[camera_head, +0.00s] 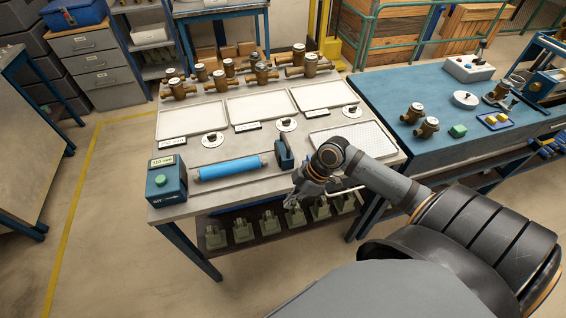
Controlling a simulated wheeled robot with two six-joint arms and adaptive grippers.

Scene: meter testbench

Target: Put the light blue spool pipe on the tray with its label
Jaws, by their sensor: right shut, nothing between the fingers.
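The light blue spool pipe (230,168) lies level across the test bench, between a blue box with a small display (167,180) and a blue clamp block (284,153). Three white trays stand in a row behind it: a left tray (192,118), a middle tray (262,107) and a right tray (323,95). Each has a small label at its front: left (172,142), middle (248,126) and right (318,112). The label text is too small to read. My right gripper (294,203) is shut and empty at the table's front edge, right of the pipe and apart from it. My left gripper is out of view.
Several brass meters (260,76) stand behind the trays. Round discs (213,140) sit in front of them. A perforated mat (352,139) lies at the right, partly behind my arm. A blue bench (455,100) with meters and parts adjoins on the right. Grey-green parts fill the lower shelf (262,236).

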